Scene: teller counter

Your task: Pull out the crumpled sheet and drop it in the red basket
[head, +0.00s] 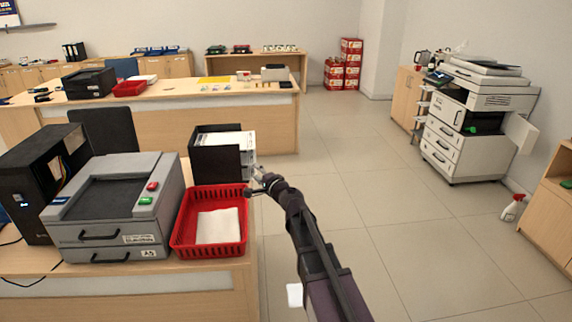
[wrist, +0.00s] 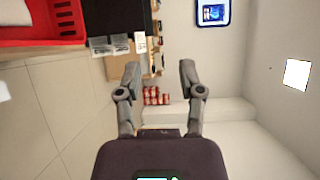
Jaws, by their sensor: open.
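The red basket (head: 178,240) stands on the near desk, right of a grey printer. A white sheet (head: 218,226) lies in it and looks mostly flat. My gripper (head: 257,181) is above the desk's right edge, close to the basket's back right corner. In the wrist view my gripper (wrist: 160,78) has its fingers apart with nothing between them. The basket's red wall (wrist: 50,22) shows there at top left. A copier (head: 470,160) stands far right with a side panel (head: 520,134) open and a green part (head: 487,129) in a dark opening. I cannot make out a crumpled sheet.
A black tray box (head: 205,158) with papers is behind the basket. A grey printer (head: 115,205) and black computer case (head: 40,180) fill the desk's left. A white paper (head: 295,295) lies on the floor. Open tiled floor (head: 365,200) runs between desk and copier.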

